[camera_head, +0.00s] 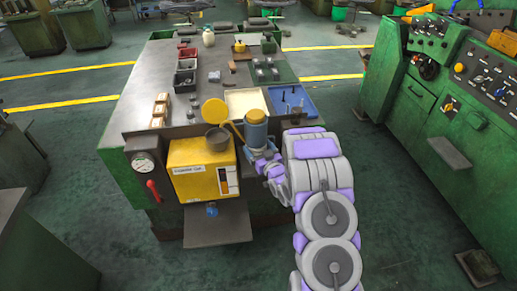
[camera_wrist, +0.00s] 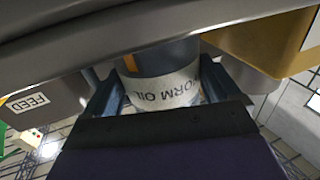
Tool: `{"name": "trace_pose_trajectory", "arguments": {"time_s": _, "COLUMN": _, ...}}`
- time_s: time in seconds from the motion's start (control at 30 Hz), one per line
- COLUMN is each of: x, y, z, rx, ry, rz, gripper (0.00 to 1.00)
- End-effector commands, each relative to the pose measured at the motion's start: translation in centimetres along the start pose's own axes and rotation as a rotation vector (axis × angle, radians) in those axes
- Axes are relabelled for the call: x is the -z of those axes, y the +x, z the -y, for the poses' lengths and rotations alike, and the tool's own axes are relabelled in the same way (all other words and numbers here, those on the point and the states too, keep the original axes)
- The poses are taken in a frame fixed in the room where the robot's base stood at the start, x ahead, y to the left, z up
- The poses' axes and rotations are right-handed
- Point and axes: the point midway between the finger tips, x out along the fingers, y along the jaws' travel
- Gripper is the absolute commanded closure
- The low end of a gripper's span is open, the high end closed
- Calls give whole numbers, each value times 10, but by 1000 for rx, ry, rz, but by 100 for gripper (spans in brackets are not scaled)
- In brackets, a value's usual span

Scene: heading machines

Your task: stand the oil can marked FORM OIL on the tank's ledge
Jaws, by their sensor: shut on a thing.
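The oil can (camera_head: 256,130) is blue and roughly upright in the head view, just right of the yellow tank (camera_head: 190,182). My gripper (camera_head: 260,155) is shut on it and holds it beside the tank's upper right. In the wrist view, the can (camera_wrist: 168,92) sits between the two dark fingers, and its white band reads FORM OIL upside down. The tank has a raised round yellow lid (camera_head: 215,110), a dark filler cup (camera_head: 217,139), and a sight gauge. A grey ledge (camera_head: 218,230) juts out below the tank's blue tap (camera_head: 212,209). The ledge is bare.
A pressure gauge (camera_head: 147,165) and red lever (camera_head: 153,191) are left of the tank. The bench top (camera_head: 140,100) behind carries bins, a cream tray (camera_head: 245,100) and a blue tray (camera_head: 295,100). A green machine (camera_head: 440,110) stands at right, with open floor between.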

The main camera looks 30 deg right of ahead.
Motion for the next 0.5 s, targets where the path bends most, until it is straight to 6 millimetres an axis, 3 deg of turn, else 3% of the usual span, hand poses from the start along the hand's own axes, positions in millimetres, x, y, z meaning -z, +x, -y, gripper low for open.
{"name": "trace_pose_trajectory", "arguments": {"time_s": 0.5, "x": -8, "y": 0, "z": 0, "rx": 0, "ry": -1, "rz": -2, "gripper": 71}}
